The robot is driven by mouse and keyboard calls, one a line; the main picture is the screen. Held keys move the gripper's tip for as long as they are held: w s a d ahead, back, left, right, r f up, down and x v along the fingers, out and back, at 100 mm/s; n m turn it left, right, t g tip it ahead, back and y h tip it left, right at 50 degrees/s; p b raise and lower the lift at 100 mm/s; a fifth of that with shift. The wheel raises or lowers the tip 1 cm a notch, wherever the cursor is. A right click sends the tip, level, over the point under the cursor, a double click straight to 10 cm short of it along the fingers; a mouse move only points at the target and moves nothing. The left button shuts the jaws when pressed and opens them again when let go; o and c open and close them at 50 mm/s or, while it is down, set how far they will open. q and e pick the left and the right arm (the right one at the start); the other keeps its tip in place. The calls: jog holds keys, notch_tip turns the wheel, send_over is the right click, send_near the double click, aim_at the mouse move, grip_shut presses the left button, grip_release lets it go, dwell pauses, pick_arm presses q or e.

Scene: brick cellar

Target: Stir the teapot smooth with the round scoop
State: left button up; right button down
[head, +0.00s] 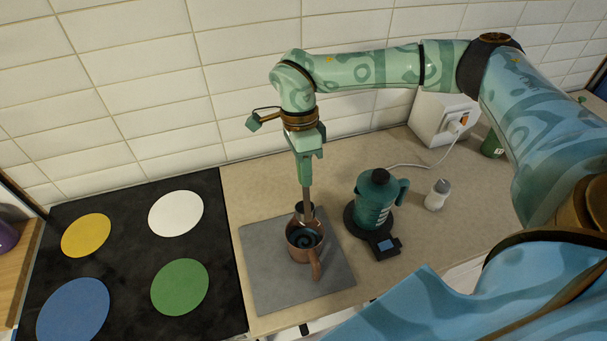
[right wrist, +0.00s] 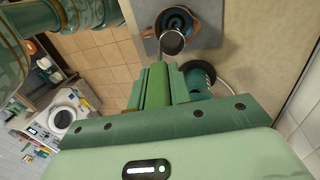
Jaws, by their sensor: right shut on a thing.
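The teapot (head: 298,255), a copper-coloured pot with a dark swirled filling and its handle toward me, stands on the grey mat (head: 265,285) in the head view. It also shows at the top of the right wrist view (right wrist: 191,32). My right gripper (head: 307,180) points down above its far side, shut on the upright handle of the round scoop (head: 307,196). The scoop's round end shows in the right wrist view (right wrist: 172,42), overlapping the teapot's rim; I cannot tell how deep it reaches. My left gripper is not in view.
A green kettle (head: 374,200) on a black base with a small display stands close right of the mat. A white bottle (head: 437,195) and a white socket box (head: 440,118) are farther right. A black hob (head: 135,250) with coloured discs lies left. The tiled wall is behind.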

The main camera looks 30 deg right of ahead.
aim_at(302, 205)
jog(key=shift+w+a+f, duration=0.1)
jog(key=shift+f, duration=0.1)
jog(key=shift+w+a+f+b, duration=0.1)
jog(key=shift+w+f+b, duration=0.15)
jog(key=shift+f+b, duration=0.55)
jog(key=f+b, duration=0.1)
jog(key=w+f+b, duration=0.1)
jog(key=shift+d+b, duration=0.3)
jog(key=shift+b, duration=0.05)
jog(key=b+x, duration=0.1)
jog(key=x, duration=0.1)
jog(key=w+b+x, duration=0.1)
jog(key=x, duration=0.1)
jog(key=shift+s+f, duration=0.1)
jog(key=shift+b+x, duration=1.25)
jog(key=shift+x, duration=2.05)
